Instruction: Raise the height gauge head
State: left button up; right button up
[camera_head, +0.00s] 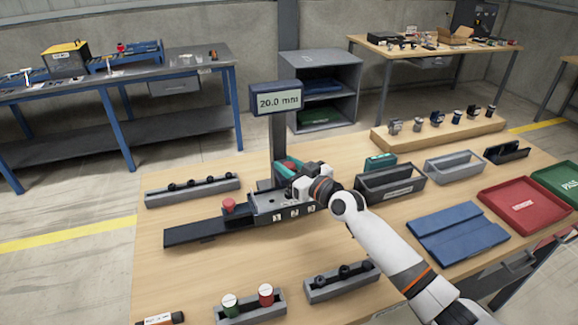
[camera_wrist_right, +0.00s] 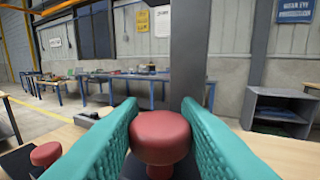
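The height gauge stands on the wooden table. Its display (camera_head: 277,101) reads 20.0 mm on top of a dark grey column (camera_head: 278,140), which also rises behind my fingers in the right wrist view (camera_wrist_right: 188,50). My right gripper (camera_head: 289,169) is at the column, above the gauge's black base (camera_head: 195,231). In the right wrist view its teal fingers (camera_wrist_right: 160,130) press on both sides of a round red knob (camera_wrist_right: 160,138). The knob shows only partly in the head view. A second red knob (camera_head: 229,205) stands on the base, left of the gripper. My left gripper is out of view.
Grey racks (camera_head: 192,190) stand left of the gauge and at the table's front. Dark and grey bins (camera_head: 453,166) stand to the right, near a blue tray (camera_head: 457,234) and a red tray (camera_head: 524,204). A wooden block with several parts (camera_head: 438,134) lies behind.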

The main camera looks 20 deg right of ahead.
grip_shut()
notch_tip(320, 180, up, 5)
jog(key=p, duration=0.3)
jog(key=shift+f, duration=0.1)
jog(key=shift+w, duration=0.1)
jog(key=o, duration=0.6)
grip_release()
jog(key=shift+o, duration=0.4)
jog(key=shift+f, duration=0.1)
jog(key=shift+f, duration=0.1)
